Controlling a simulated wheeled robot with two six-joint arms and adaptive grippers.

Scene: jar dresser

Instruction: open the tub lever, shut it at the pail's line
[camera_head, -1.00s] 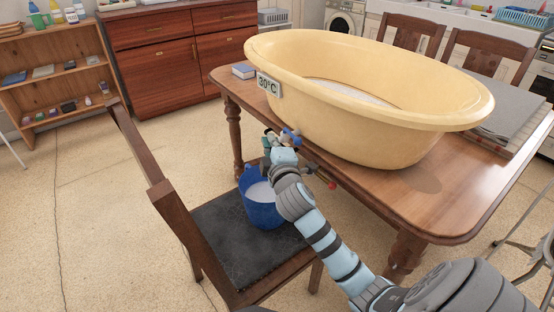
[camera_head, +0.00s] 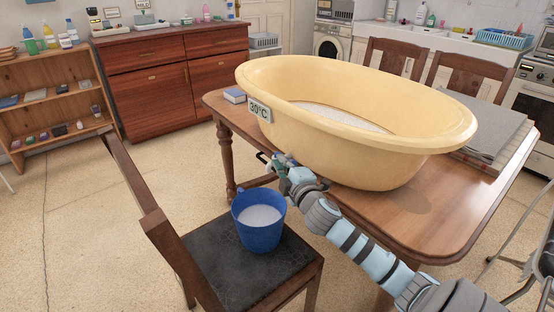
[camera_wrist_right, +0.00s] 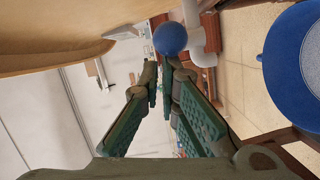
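The cream tub (camera_head: 390,165) stands on the table, with a "30°C" plate (camera_head: 259,110) on its left end. A lever with a blue ball knob (camera_wrist_right: 170,38) and a white pipe (camera_wrist_right: 198,35) show in the wrist view. The knob is just beyond the fingertips of my right gripper (camera_wrist_right: 162,75), with no grip on it visible. Its fingers are apart with nothing between them. In the head view this gripper (camera_head: 275,162) is below the tub's near side and hides the lever. The blue pail (camera_head: 258,238) stands upright on the chair, with pale contents; I cannot make out its line. My left gripper is out of view.
The chair (camera_head: 212,262) has a tall wooden back at left. The table edge (camera_head: 405,252) runs close to my right arm. A small book (camera_head: 235,96) lies near the tub's left end, and grey cloth (camera_head: 492,135) lies at right. Floor at left is clear.

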